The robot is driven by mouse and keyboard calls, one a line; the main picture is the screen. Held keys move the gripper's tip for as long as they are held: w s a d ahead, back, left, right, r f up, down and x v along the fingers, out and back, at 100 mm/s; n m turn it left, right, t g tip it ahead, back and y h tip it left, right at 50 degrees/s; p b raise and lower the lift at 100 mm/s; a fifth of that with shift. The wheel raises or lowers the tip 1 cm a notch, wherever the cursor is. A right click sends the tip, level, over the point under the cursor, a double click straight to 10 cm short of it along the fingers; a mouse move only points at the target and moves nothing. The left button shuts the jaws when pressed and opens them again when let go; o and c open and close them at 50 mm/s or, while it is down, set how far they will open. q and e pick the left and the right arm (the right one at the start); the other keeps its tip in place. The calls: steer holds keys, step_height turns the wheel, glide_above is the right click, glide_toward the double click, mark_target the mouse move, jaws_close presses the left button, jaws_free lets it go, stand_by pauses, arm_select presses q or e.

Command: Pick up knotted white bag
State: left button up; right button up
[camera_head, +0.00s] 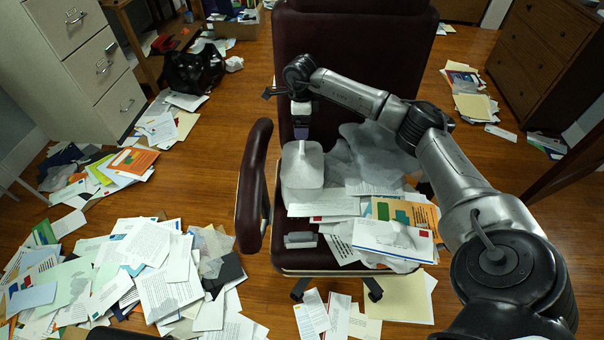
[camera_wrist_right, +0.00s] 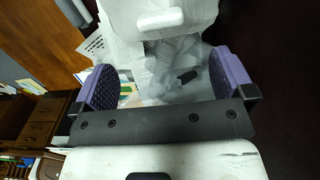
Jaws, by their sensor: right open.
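A white bag (camera_head: 302,172) with a raised, knot-like top sits on the seat of the dark red chair, toward its left side. It also shows at the top of the right wrist view (camera_wrist_right: 180,38). My right gripper (camera_head: 301,132) hangs above and just behind the bag, near the chair's backrest. Its two purple fingers are spread wide in the right wrist view (camera_wrist_right: 165,82), with nothing gripped between them. The bag appears beyond the fingers; the exact gap is hard to judge. My left gripper is not in view.
Crumpled translucent plastic (camera_head: 370,150) lies on the seat right of the bag. Papers and envelopes (camera_head: 392,240) cover the seat's front. The chair's armrest (camera_head: 254,185) rises at left. Loose papers (camera_head: 150,270) cover the floor at left; a filing cabinet (camera_head: 85,65) stands behind them.

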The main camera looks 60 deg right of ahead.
mark_target(303, 146)
step_height(303, 146, down, 8)
steer(key=b, duration=0.3)
steer(key=shift+s, duration=0.1)
step_height(303, 146, down, 4)
steer(key=b, duration=0.3)
steer(key=shift+f, duration=0.15)
steer(key=shift+s+f, duration=0.1)
steer(key=shift+f, duration=0.35)
steer(key=shift+r, duration=0.1)
steer(key=shift+d, duration=0.1)
steer(key=shift+c, duration=0.6)
steer(key=c, duration=0.8)
